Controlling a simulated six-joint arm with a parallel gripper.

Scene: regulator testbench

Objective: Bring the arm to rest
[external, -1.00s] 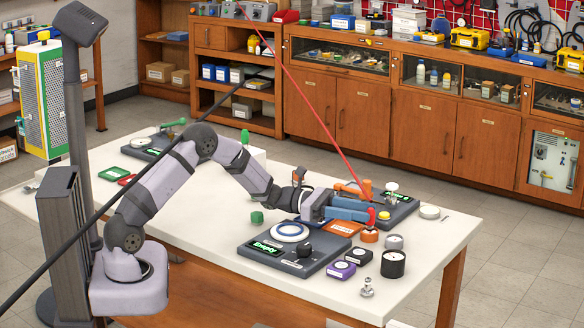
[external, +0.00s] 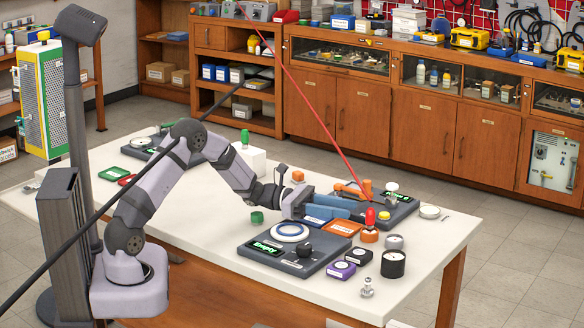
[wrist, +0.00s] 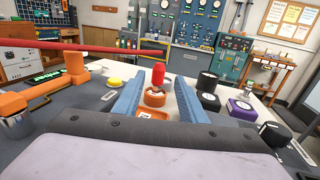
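My gripper (external: 346,206) is open, its two blue fingers spread and level above the white table (external: 205,210). In the wrist view my gripper (wrist: 158,84) has nothing between its fingers. A red-topped piece (external: 370,217) stands upright in an orange base just beyond the fingertips. In the wrist view the red top (wrist: 158,75) lies ahead between the two fingers, apart from both. My arm is bent, with its elbow raised over the table.
A dark test unit (external: 292,248) with a white round plate and green display is at the front. Another dark unit (external: 397,212) with an orange arm is behind the gripper. A black cup (external: 393,264) and purple box (external: 341,269) stand near the front edge. A red rod crosses above.

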